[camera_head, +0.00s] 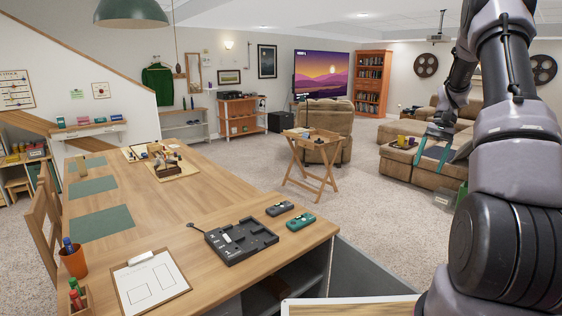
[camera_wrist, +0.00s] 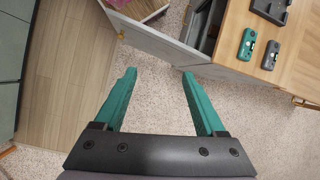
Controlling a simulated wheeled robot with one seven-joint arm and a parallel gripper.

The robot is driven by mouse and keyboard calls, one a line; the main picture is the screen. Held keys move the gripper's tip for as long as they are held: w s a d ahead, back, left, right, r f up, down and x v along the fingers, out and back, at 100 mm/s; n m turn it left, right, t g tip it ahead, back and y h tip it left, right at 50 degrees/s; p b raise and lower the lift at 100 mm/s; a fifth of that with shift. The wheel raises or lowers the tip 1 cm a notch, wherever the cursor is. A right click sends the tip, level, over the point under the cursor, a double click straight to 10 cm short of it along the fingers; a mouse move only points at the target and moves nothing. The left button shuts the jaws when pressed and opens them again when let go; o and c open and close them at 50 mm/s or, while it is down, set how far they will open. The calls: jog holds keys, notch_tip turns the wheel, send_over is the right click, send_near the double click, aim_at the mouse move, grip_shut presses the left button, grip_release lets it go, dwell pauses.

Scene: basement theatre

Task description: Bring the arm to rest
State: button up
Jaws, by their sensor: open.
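My arm rises on the right side of the head view, bent over at the top, with my gripper (camera_head: 433,152) hanging from it in front of the brown sofa. In the wrist view my gripper (camera_wrist: 158,75) has its two green fingers spread wide apart. Nothing is between the fingers except carpet seen beyond them. The gripper is clear of the wooden table (camera_head: 190,222) and touches nothing that I can see.
On the table lie a black tray device (camera_head: 240,240), a dark controller (camera_head: 279,209), a green controller (camera_head: 300,222) and a clipboard (camera_head: 151,283). The wrist view shows an open cabinet door (camera_wrist: 165,42) under the table. A folding tray table (camera_head: 314,160) stands beyond. Carpet between is free.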

jog(key=s+a+r+n+t+h, duration=0.1)
jog(key=s+a+r+t, duration=0.1)
jog(key=s+a+r, duration=0.45)
jog(key=s+a+r+n+t+h, duration=0.1)
jog(key=s+a+r+t, duration=0.15)
jog(key=a+r, duration=0.65)
jog(key=s+a+r+t, duration=0.3)
jog(key=s, duration=0.5)
jog(key=s+a+r+n+t, duration=0.1)
jog(key=s+a+r+t, duration=0.2)
jog(key=s, duration=0.6)
jog(key=shift+s+a, duration=0.3)
jog(key=shift+a, duration=0.25)
jog(key=shift+r, duration=0.1)
jog(key=shift+c, duration=0.3)
